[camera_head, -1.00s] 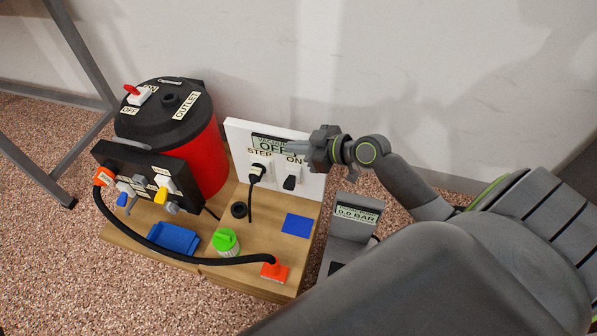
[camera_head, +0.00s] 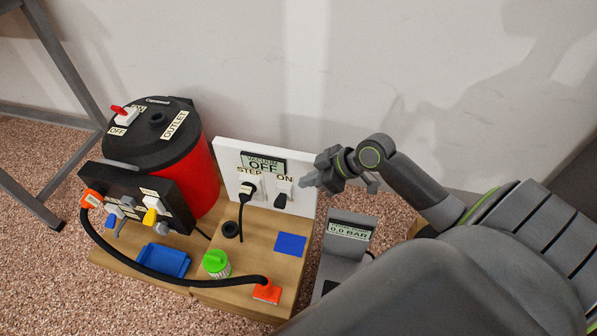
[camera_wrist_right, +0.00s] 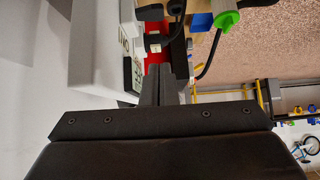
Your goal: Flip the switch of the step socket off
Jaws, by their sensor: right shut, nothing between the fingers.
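The step socket (camera_head: 248,184) is on an upright white panel, with a black plug (camera_head: 245,192) in it and a "STEP" label above. Its black switch (camera_head: 281,198) sits to the right, below an "ON" label. The vacuum display (camera_head: 263,164) above reads OFF. My right gripper (camera_head: 306,182) is shut and empty, just right of the switch in the head view; I cannot tell whether it touches it. Its shut fingers (camera_wrist_right: 169,92) show in the right wrist view, close to the white panel (camera_wrist_right: 92,60). My left gripper is not in view.
A red vacuum drum (camera_head: 196,178) with a black lid stands left of the panel. A black valve block, orange-ended hose, blue tray (camera_head: 163,260) and green-capped jar (camera_head: 216,263) share the wooden base. A gauge (camera_head: 348,229) reading 0.0 BAR stands at right.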

